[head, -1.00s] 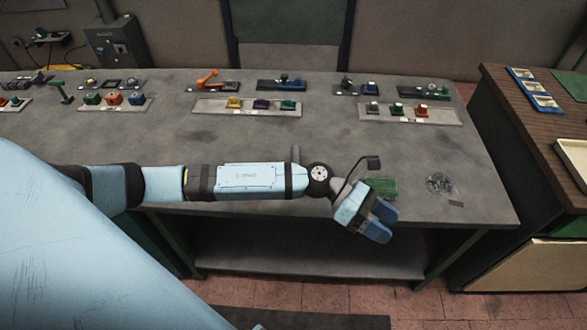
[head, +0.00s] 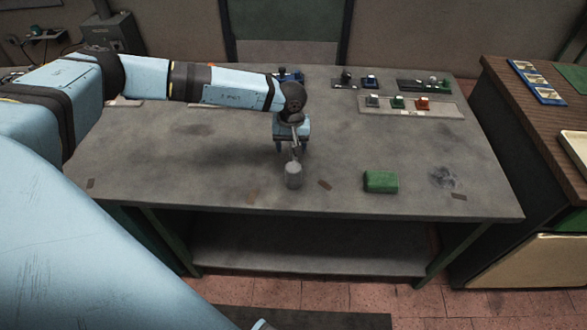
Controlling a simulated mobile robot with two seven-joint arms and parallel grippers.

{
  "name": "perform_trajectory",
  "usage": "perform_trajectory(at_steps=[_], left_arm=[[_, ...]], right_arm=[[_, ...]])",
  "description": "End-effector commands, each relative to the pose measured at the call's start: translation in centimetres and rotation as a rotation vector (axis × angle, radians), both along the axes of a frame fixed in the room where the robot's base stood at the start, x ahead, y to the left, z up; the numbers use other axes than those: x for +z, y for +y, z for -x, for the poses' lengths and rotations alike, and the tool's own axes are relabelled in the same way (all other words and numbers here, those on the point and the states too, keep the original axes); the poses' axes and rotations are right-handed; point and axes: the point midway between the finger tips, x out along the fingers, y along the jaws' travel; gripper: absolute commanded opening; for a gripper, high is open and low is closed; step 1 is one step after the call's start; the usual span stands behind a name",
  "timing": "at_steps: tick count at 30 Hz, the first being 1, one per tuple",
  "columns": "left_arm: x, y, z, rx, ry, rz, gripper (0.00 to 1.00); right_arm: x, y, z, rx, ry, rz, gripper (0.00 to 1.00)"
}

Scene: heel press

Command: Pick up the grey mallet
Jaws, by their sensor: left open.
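The grey mallet (head: 294,178) stands near the front middle of the table, its round grey head down and its thin handle pointing up. My left gripper (head: 292,149) hangs over the table and points down, open. My wrist hides the handle's top. My right gripper is not in view.
A green block (head: 380,182) lies on the table (head: 210,180) to the mallet's right. A grey rack (head: 440,112) with several coloured pieces is at the back right. My left arm hides much of the back left. The front middle is mostly clear.

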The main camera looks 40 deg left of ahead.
Motion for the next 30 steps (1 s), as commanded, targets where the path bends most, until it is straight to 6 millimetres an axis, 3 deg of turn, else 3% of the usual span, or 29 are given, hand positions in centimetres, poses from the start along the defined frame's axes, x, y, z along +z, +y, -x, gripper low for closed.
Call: perform_trajectory(at_steps=[3, 11, 18, 28, 30], left_arm=[[-1.8, -0.1, 0.0, 0.001, 0.002, 0.001, 0.57], [-3.7, -0.2, -0.3, 0.001, 0.001, 0.003, 0.57], [-7.2, -0.3, -0.9, 0.001, 0.001, 0.003, 0.57], [-8.0, -0.2, -0.9, 0.002, 0.000, 0.002, 0.57], [-8.0, -0.2, -0.9, 0.002, 0.000, 0.002, 0.41]], right_arm=[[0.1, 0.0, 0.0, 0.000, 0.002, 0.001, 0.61], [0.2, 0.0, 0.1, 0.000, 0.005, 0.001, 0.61], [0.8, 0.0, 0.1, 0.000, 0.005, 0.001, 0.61], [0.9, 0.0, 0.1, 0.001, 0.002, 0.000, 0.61], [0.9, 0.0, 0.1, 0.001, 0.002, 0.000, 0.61]])
